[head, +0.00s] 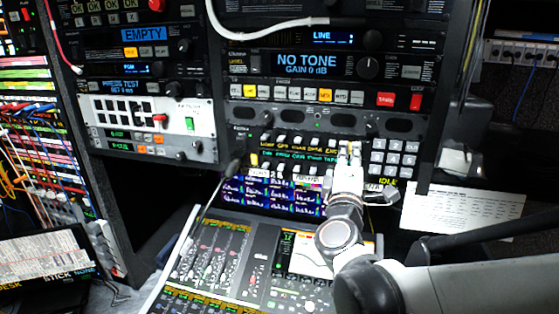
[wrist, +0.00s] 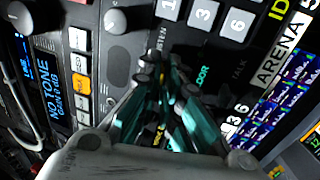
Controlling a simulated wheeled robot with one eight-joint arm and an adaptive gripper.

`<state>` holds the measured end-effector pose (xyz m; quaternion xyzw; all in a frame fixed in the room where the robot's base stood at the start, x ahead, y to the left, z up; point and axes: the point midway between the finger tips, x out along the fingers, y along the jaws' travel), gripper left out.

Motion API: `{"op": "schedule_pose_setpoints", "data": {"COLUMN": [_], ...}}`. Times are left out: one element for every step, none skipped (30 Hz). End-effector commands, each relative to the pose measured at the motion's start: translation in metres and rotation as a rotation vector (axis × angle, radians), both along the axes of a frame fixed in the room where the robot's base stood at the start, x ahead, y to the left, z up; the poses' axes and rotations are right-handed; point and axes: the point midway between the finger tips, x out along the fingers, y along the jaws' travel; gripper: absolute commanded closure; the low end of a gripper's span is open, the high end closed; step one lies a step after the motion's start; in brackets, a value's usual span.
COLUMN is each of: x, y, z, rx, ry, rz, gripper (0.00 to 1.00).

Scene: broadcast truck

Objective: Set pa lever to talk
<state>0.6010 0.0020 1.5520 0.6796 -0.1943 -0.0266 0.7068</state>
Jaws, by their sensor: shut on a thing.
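The lever panel (head: 285,147) is a dark strip in the rack with a row of small pale levers and coloured labels. My gripper (head: 349,152) is at its right end in the head view, just left of the number keypad. In the wrist view my gripper (wrist: 160,80) has its dark teal fingers close together at the panel, shut on a lever. The fingers hide that lever and its label, so I cannot tell its position. Printed words that seem to read LISTEN and TALK show on the panel around the fingertips.
The keypad (head: 393,158) is close beside my gripper, with a lit IDLE display below it. Meter screens (head: 270,193) sit under the levers. A paper sheet (head: 465,208) hangs at the right.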

Motion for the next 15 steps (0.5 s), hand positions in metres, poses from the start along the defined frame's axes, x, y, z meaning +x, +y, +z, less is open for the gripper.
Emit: {"op": "schedule_pose_setpoints", "data": {"x": [0.0013, 0.0016, 0.002, 0.0022, 0.0024, 0.0028, 0.0029, 0.003, 0.0032, 0.0033, 0.0033, 0.0034, 0.0035, 0.0035, 0.0036], "y": [-0.0007, -0.0005, -0.0005, -0.0005, -0.0007, -0.0008, -0.0007, -0.0007, -0.0009, -0.001, -0.001, -0.0009, -0.0008, -0.0006, -0.0005], "z": [-0.0077, -0.0083, -0.0092, -0.0097, -0.0103, -0.0108, -0.0112, -0.0114, -0.0115, -0.0114, -0.0112, -0.0109, -0.0107, -0.0103, -0.0098], "rx": [-0.007, -0.013, -0.018, -0.022, -0.026, -0.032, -0.036, -0.041, -0.045, -0.048, -0.051, -0.054, -0.055, -0.057, -0.058], "ry": [-0.021, -0.034, -0.052, -0.067, -0.08, -0.098, -0.111, -0.122, -0.137, -0.147, -0.156, -0.165, -0.171, -0.176, -0.18], "rz": [-0.002, -0.001, -0.001, -0.001, -0.002, -0.002, -0.001, -0.001, -0.001, -0.001, -0.001, -0.001, 0.0, 0.001, 0.001], "gripper": [1.0, 1.0, 1.0, 1.0, 1.0, 1.0, 1.0, 1.0, 1.0, 1.0, 1.0, 1.0, 1.0, 1.0, 1.0]}}
